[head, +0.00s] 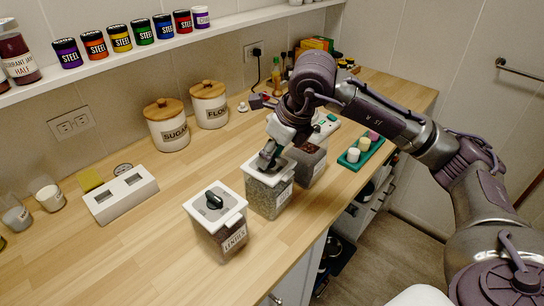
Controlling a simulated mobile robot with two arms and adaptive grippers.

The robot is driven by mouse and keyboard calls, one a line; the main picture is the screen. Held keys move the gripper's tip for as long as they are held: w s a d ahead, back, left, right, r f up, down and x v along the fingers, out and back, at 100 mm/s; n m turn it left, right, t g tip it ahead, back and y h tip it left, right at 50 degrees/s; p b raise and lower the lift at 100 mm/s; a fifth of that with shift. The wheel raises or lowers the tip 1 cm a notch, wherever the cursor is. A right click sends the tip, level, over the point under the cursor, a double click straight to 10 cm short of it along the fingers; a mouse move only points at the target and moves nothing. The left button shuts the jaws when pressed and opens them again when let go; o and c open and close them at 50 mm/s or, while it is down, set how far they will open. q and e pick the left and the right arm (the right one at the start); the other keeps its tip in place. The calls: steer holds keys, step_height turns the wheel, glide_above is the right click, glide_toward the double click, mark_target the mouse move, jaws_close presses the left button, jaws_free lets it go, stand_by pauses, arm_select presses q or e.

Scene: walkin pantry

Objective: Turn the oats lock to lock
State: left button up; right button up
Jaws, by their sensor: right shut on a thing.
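Three clear containers with white lids stand in a row near the counter's front edge. My right gripper (266,160) reaches down onto the lid of the middle container (266,199), shut on the knob there, which its fingers mostly hide. This container holds grey-green grainy contents and stands upright; its label is too small to read surely, so I cannot confirm it is the oats. The nearer container (217,227), labelled lentils, has a dark green knob on its lid. The farther container (311,166) has dark contents and is partly hidden by my gripper. My left gripper is out of view.
A white block with two openings (121,195) lies left on the counter. Sugar (167,128) and flour (209,108) canisters stand at the wall. A green tray (361,154) with small pieces is at the right. The counter's middle left is clear.

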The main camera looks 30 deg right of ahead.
steer(key=shift+m, duration=0.3)
stand_by(0.4)
steer(key=o, duration=1.2)
steer(key=shift+c, duration=0.2)
steer(key=shift+r, duration=0.1)
steer(key=v, duration=1.1)
steer(key=shift+s+r, duration=0.25)
steer(key=shift+r, duration=0.1)
steer(key=shift+f, duration=0.1)
